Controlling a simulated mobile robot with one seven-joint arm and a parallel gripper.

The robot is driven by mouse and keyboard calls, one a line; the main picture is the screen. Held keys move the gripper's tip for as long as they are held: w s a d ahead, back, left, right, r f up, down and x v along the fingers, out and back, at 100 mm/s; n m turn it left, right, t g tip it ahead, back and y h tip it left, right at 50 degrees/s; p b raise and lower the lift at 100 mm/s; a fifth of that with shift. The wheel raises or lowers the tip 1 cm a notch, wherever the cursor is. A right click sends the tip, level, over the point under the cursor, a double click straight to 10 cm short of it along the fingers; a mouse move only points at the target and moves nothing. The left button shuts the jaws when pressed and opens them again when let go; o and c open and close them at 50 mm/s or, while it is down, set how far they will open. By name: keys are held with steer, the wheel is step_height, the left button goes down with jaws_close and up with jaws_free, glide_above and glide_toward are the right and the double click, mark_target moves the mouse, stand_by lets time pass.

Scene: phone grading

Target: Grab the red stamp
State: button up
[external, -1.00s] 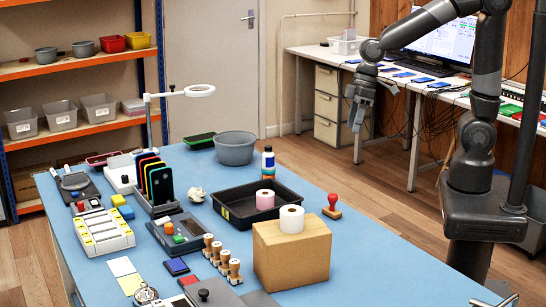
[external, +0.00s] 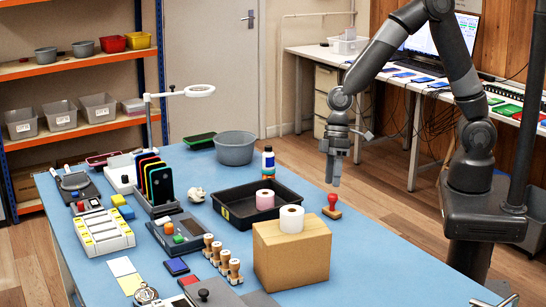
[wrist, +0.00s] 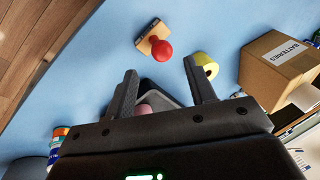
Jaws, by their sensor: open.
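The red stamp (external: 332,203) has a round red knob handle on a light wooden base. It stands upright on the blue table near its right edge, beside the black tray. In the wrist view the red stamp (wrist: 160,50) lies beyond the fingertips, roughly centred between them. My gripper (external: 333,182) points down above the stamp in the external view, apart from it. Its two fingers are spread and empty, as the wrist view also shows (wrist: 160,68).
A black tray (external: 227,211) with a pink roll stands left of the stamp. A cardboard box (external: 290,257) with a white roll (external: 291,219) on top stands in front of it. The table (external: 385,255) is bare to the right of the box.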

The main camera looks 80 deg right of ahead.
mark_target(332, 205)
steer(key=shift+s+x, duration=0.15)
steer(key=shift+x, duration=1.15)
steer(key=shift+s+x, duration=0.2)
steer(key=shift+x, duration=1.1)
steer(key=shift+c, duration=0.4)
steer(key=c, duration=1)
steer(key=shift+r, duration=0.1)
